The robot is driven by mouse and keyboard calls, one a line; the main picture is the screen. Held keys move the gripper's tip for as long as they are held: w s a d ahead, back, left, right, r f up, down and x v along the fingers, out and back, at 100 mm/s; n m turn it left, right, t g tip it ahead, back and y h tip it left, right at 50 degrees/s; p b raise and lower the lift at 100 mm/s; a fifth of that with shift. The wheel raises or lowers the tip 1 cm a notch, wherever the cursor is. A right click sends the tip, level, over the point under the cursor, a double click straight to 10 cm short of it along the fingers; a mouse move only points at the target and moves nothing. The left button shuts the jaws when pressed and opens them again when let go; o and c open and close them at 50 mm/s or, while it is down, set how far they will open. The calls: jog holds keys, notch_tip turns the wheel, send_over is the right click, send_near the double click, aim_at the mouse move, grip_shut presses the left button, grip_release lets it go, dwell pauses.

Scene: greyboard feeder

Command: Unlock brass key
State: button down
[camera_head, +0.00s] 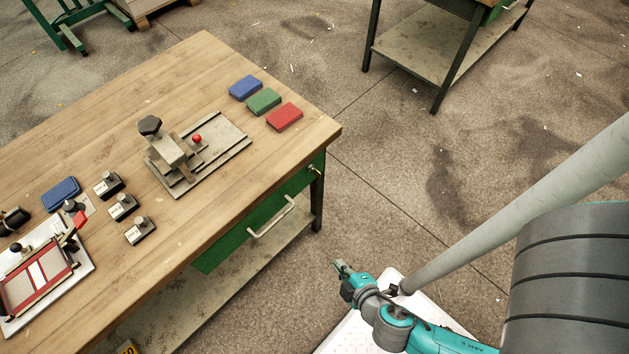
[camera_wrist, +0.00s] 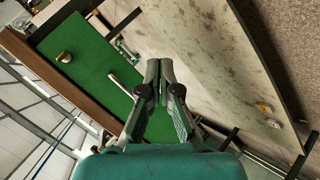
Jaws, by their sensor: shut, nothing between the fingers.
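The brass key (camera_head: 314,169) sits at the upper right of the green drawer front (camera_head: 238,232) under the wooden bench top. In the wrist view the brass key (camera_wrist: 64,57) shows small at the left, on the green drawer front (camera_wrist: 88,72). The pale drawer handle (camera_head: 272,217) is left of the key in the head view; it also shows in the wrist view (camera_wrist: 124,88). My gripper (camera_head: 338,266) is shut and empty, out in front of the bench, apart from the key and handle. Its fingertips (camera_wrist: 159,64) meet in the wrist view.
The wooden bench top (camera_head: 105,100) carries a clamp fixture (camera_head: 175,155), blue, green and red blocks, several small black-and-metal pieces and a red-framed device (camera_head: 35,284). A lower shelf (camera_head: 215,290) runs beneath. Another bench (camera_head: 430,55) stands behind.

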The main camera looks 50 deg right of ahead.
jog(key=w+r+t+h, duration=0.1)
jog(key=w+r+h, duration=0.2)
jog(key=w+h, duration=0.2)
jog(key=w+r+t+h, duration=0.1)
jog(key=w+r+h, duration=0.3)
jog(key=w, duration=0.4)
jog(key=shift+a+r+t+h, duration=0.3)
jog(key=shift+t+h, duration=0.1)
jog(key=shift+h, duration=0.1)
send_near(317, 173)
jog(key=w+d, duration=0.3)
jog(key=w, duration=0.2)
jog(key=shift+w+d+r, duration=0.2)
jog(key=shift+w+d, duration=0.05)
jog(key=shift+d, duration=0.45)
